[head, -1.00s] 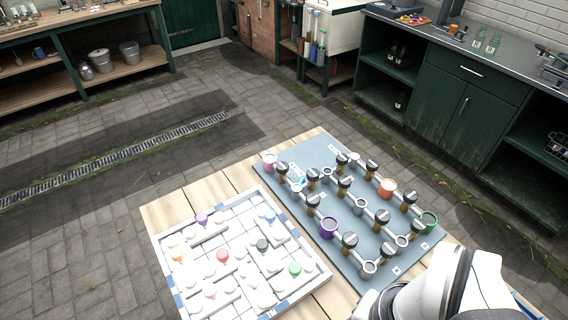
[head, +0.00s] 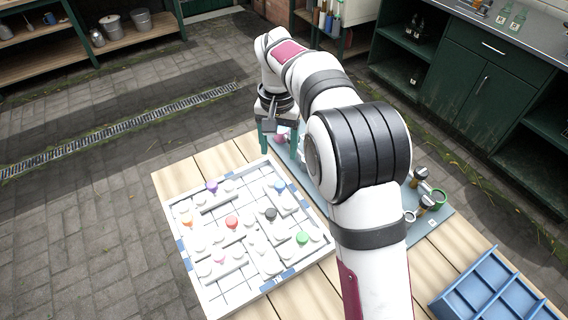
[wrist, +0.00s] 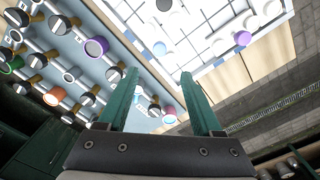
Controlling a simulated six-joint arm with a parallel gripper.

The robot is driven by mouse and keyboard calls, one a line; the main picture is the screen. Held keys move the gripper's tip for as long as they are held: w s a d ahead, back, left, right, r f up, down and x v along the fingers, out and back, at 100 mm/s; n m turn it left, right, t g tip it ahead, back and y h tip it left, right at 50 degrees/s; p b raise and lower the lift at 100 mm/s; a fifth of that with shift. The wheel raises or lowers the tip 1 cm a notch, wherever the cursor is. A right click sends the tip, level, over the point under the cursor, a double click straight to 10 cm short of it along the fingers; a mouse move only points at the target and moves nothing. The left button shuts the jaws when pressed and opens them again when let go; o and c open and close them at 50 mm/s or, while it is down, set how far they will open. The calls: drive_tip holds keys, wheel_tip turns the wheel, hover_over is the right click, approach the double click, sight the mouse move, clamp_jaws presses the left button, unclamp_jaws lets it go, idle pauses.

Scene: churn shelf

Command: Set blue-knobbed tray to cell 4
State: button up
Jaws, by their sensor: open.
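The white grid board (head: 215,309) lies on the wooden table. The blue-knobbed tray (head: 280,185) sits near its upper right edge; its blue knob also shows in the wrist view (wrist: 159,48). Purple, orange, red, black, green and pink knobs stand elsewhere on the board. I cannot read any cell number, so cell 4 cannot be told. My gripper (head: 280,143) is open and empty at the far end of the table, beyond the blue knob and apart from it. Its two green fingers also show in the wrist view (wrist: 158,78).
A grey-blue panel (head: 447,211) with black-topped valves and coloured rings lies right of the board, largely hidden by my arm. A pink pot (wrist: 170,114) shows between my fingers, on the panel's far corner. A blue divided crate (head: 495,290) is at lower right.

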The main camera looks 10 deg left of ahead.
sight(280, 183)
wheel_tip(280, 183, down, 12)
drive_tip(key=shift+f, duration=0.25)
clamp_jaws()
drive_tip(key=shift+w, duration=0.1)
idle(1.2)
